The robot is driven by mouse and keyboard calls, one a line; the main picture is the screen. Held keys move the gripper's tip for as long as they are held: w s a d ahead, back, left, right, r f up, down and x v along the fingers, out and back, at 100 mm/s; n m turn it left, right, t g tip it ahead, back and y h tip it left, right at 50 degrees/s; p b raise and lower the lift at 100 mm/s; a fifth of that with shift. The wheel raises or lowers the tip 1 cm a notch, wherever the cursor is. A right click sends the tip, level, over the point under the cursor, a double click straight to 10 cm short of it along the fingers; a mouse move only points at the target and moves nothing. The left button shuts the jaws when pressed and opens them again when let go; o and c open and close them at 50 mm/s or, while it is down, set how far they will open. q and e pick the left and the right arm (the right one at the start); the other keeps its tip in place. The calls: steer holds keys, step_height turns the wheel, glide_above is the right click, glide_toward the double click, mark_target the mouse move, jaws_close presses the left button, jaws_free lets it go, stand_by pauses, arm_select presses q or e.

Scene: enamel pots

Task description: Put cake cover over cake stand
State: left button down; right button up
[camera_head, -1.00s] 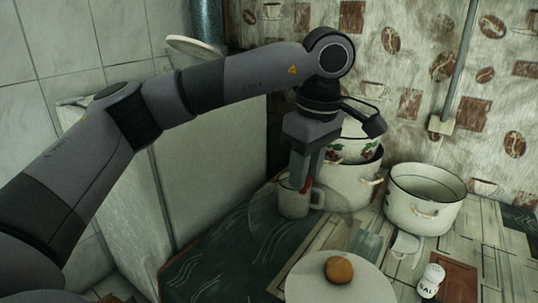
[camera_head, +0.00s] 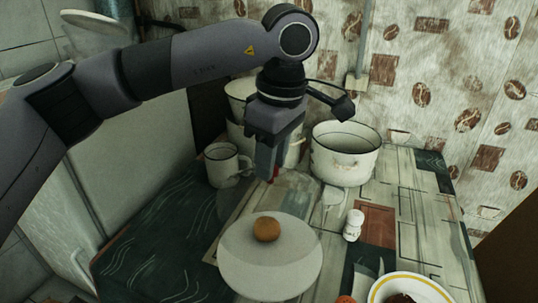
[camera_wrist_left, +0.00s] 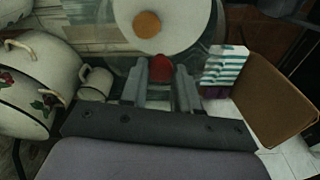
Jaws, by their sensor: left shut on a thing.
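The cake cover is a clear, faint dome with a red knob (camera_head: 275,179). My left gripper (camera_head: 272,174) is shut on this knob and holds the cover from above. The knob also shows between the fingers in the left wrist view (camera_wrist_left: 162,69). The cake stand (camera_head: 270,281) is a round white plate with a brown bun (camera_head: 266,229) on it. It lies in front of my left gripper in the head view. The cover is at the far side of the stand, not centred over the bun. Its clear rim is hard to make out. My right gripper is not in view.
A white mug (camera_head: 222,168) stands left of the gripper. A large enamel pot (camera_head: 343,160) stands to the right, with more pots behind the arm. A salt shaker (camera_head: 353,226) and a plate of food (camera_head: 422,283) are right of the stand. The table's left part is clear.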

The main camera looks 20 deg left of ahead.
mark_target(273, 182)
arm_select(q)
steer(key=shift+r, duration=0.1)
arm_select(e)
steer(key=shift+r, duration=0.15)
arm_select(q)
steer(key=shift+f+b, duration=0.45)
steer(key=shift+f, duration=0.3)
step_height(273, 182, down, 6)
steer(key=b, duration=0.4)
steer(key=shift+f, duration=0.25)
steer(key=shift+f+b, duration=0.35)
steer(key=shift+b, duration=0.05)
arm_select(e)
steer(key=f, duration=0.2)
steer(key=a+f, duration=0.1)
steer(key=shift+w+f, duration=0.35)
arm_select(q)
steer(key=shift+c, duration=1.3)
jaws_free()
